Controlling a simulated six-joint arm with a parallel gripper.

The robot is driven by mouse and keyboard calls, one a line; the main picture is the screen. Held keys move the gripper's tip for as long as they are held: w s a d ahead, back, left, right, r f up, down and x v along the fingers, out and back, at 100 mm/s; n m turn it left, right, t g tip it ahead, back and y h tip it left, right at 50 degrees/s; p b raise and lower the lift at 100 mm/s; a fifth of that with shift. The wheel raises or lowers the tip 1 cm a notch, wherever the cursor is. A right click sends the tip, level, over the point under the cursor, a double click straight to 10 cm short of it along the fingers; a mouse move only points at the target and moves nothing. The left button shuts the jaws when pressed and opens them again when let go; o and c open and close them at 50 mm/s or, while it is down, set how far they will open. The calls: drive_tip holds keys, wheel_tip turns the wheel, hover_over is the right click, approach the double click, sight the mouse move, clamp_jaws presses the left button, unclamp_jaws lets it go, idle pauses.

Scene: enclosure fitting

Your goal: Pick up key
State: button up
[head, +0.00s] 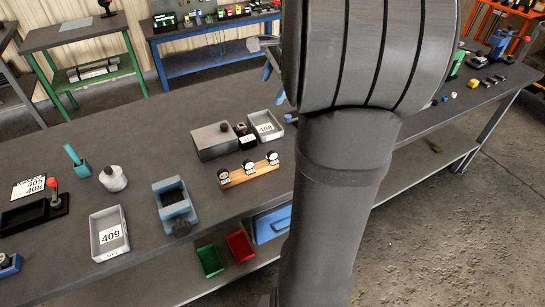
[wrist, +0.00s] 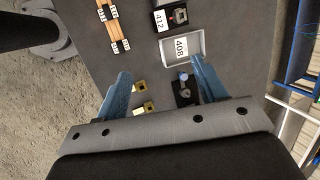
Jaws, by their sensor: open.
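My gripper (wrist: 162,72) is open and empty, with its two blue fingers apart above the dark bench top in the wrist view. Its blue fingers (head: 270,66) also show in the head view, partly hidden by my own arm. Two small brass-coloured pieces (wrist: 140,87) lie near the left finger in the wrist view. A black fitting (wrist: 184,92) with a pale round top stands near the right finger. I cannot tell which piece, if any, is the key.
A white tray marked 408 (wrist: 181,46) and a black fitting marked 412 (wrist: 168,17) stand beyond the fingers. A wooden strip (head: 248,173) holds several round parts. A grey box (head: 211,141) stands behind it. A tray marked 409 (head: 109,235) is at front left.

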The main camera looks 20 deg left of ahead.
sight(272, 151)
drive_tip(key=c, duration=0.5)
drive_tip(key=s+f+h, duration=0.1)
drive_tip(key=f, duration=0.6)
drive_tip(key=s+f+h, duration=0.1)
drive_tip(key=f+h, duration=0.1)
drive_tip(key=f, duration=0.5)
drive_tip(key=s+f+g+h, duration=0.1)
drive_tip(key=f, duration=0.6)
drive_tip(key=shift+s+d, duration=0.25)
